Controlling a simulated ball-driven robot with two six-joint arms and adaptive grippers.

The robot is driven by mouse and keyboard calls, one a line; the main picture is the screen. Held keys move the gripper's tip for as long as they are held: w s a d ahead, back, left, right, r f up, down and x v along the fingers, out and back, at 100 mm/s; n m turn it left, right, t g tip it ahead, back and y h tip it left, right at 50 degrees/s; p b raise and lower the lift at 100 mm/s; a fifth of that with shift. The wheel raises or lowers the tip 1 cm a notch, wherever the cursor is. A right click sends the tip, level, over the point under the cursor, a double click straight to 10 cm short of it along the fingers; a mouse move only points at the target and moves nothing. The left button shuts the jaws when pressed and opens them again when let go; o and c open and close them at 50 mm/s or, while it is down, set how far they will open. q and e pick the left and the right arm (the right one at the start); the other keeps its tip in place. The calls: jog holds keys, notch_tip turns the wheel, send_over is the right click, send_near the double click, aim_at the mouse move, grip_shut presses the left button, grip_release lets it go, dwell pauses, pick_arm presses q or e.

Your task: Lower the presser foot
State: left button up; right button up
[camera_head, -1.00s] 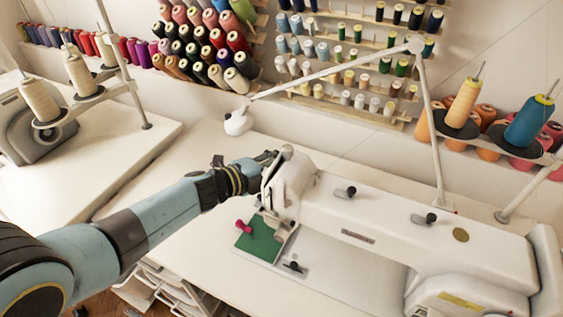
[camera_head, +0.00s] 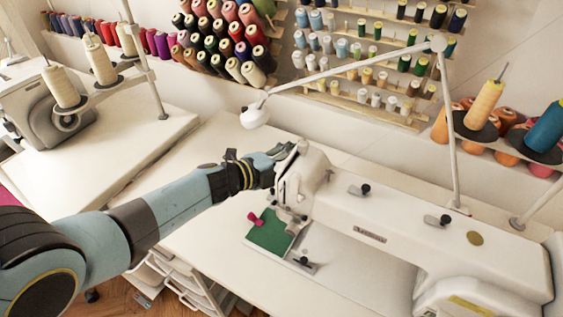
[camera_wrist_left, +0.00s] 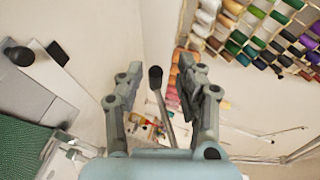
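The white sewing machine (camera_head: 400,225) stands on the table, its needle head (camera_head: 302,180) at its left end. My left gripper (camera_head: 288,152) is at the upper back side of that head, and its fingers are partly hidden there. In the left wrist view the left gripper (camera_wrist_left: 160,70) is open. A thin grey lever with a dark knob (camera_wrist_left: 155,78) shows between its two fingers, with gaps visible on both sides. The presser foot itself is too small to make out. Green fabric (camera_head: 268,236) with a pink clip lies below the needle head. My right gripper is not in view.
A white jointed lamp arm (camera_head: 345,70) rises behind the machine. Thread racks (camera_head: 370,60) line the wall. A second machine (camera_head: 55,110) with cone spools stands at the left. The table (camera_head: 200,240) is clear in front of my left arm.

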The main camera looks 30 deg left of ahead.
pick_arm(q)
jog(key=v, duration=1.1)
jog(key=shift+s+a+r, duration=0.15)
jog(key=shift+s, duration=0.15)
